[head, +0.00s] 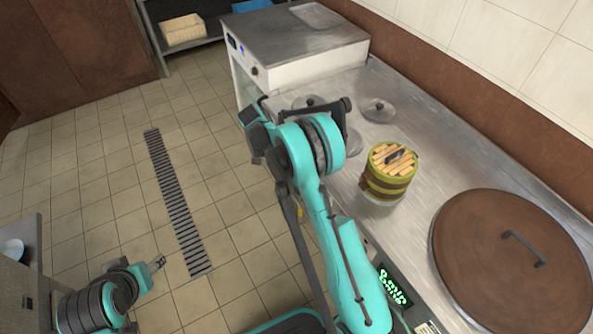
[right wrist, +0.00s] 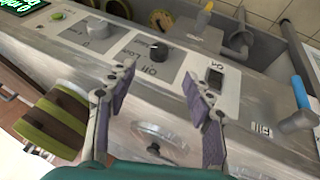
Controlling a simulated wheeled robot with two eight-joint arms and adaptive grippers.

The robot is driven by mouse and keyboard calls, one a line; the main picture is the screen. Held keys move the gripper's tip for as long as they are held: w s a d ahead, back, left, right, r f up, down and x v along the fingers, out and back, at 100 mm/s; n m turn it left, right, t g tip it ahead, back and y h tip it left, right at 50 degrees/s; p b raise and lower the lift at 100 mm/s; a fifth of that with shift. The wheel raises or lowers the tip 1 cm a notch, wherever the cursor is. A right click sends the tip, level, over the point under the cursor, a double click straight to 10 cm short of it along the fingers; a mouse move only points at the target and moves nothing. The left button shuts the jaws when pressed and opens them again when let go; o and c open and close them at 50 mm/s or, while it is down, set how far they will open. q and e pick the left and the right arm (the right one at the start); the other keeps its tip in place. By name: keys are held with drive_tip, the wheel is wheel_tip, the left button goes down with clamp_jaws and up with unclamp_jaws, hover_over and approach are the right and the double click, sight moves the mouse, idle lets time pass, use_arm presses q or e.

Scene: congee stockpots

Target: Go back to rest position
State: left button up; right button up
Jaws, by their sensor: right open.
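My right arm reaches up through the middle of the head view, over the counter's front edge. Its fingers are hard to make out there, but in the right wrist view my right gripper (right wrist: 160,85) has its two fingers spread wide with nothing between them. It faces a control panel with knobs (right wrist: 158,52) and a metal lid (right wrist: 158,138). My left gripper (head: 158,262) is small at the lower left of the head view, over the tiled floor and away from the counter. I cannot tell whether its fingers are apart.
A green-banded wooden steamer (head: 385,190) stands on the steel counter (head: 425,135), right of my right arm. A large brown-lidded pot (head: 480,250) is at the right. A small metal lid (head: 378,109) lies behind. A steel-topped unit (head: 290,40) stands farther back. The tiled floor (head: 100,190) at left is mostly clear.

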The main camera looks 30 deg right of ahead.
idle(0.3)
drive_tip(key=s+a+r+n+t+y, duration=0.1)
drive_tip(key=s+a+r+n+t, duration=0.1)
drive_tip(key=s+r+n, duration=0.35)
drive_tip(key=s+a+r+n+t+y, duration=0.1)
drive_tip(key=s+a+r+n+t, duration=0.1)
drive_tip(key=r, duration=0.7)
drive_tip(key=s+a+r+n+t+y, duration=0.1)
drive_tip(key=s+a+n+t, duration=0.2)
drive_tip(key=s, duration=0.4)
drive_tip(key=s+a+r+n+t+y, duration=0.2)
drive_tip(key=s+a+n+t, duration=0.1)
drive_tip(key=s+n, duration=0.3)
drive_tip(key=shift+s+a, duration=0.6)
drive_tip(key=shift+s, duration=0.7)
drive_tip(key=shift+r+n+t, duration=0.1)
drive_tip(key=shift+n+t, duration=0.15)
drive_tip(key=shift+t, duration=0.05)
